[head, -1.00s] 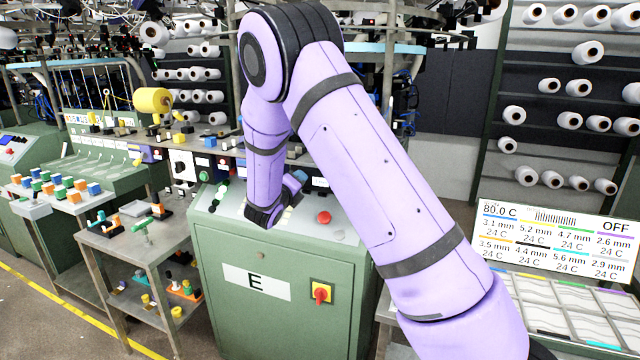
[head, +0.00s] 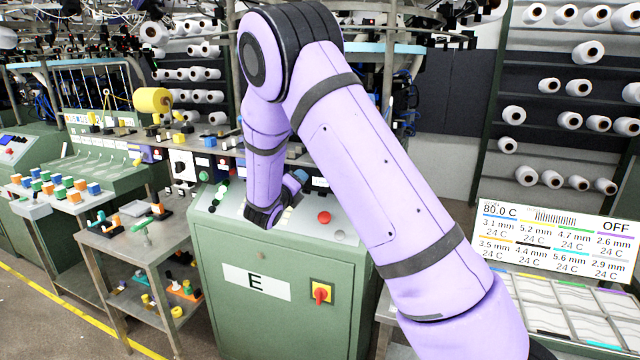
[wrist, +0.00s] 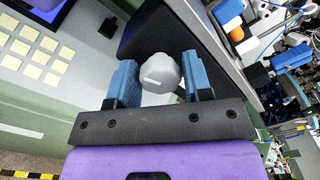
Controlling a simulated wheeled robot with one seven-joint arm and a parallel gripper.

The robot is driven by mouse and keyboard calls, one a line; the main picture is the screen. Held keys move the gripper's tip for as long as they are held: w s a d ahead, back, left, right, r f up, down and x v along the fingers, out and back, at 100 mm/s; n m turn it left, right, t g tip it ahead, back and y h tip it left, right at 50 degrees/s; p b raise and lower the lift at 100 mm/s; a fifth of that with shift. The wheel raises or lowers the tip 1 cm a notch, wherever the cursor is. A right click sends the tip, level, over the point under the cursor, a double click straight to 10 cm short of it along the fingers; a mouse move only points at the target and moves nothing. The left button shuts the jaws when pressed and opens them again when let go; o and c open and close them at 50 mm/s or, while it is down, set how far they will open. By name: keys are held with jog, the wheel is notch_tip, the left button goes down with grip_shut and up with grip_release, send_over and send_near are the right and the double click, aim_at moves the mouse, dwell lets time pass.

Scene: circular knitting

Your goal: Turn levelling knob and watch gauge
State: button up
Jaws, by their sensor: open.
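In the wrist view, a grey rounded knob (wrist: 160,76) with a short white mark on its end sits between the two blue fingers of my gripper (wrist: 157,62). The fingers stand apart on either side of it, and a gap shows at the left finger. Whether the right finger touches the knob I cannot tell. A dark block lies behind the knob. In the head view my arm bends down over the green cabinet marked E, and the knob cannot be made out there. I cannot single out a gauge with certainty.
The green cabinet (head: 225,320) carries a red button (head: 324,217) and a red-yellow rotary switch (head: 321,293). A readout board (head: 557,240) at the right shows mm and C values and OFF. A small stand (head: 150,250) with coloured parts is at the left. Yarn racks stand behind.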

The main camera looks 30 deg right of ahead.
jog(key=shift+v, duration=2.9)
jog(key=o, duration=0.3)
jog(key=shift+a, duration=0.15)
jog(key=shift+v, duration=2.9)
jog(key=shift+s, duration=0.1)
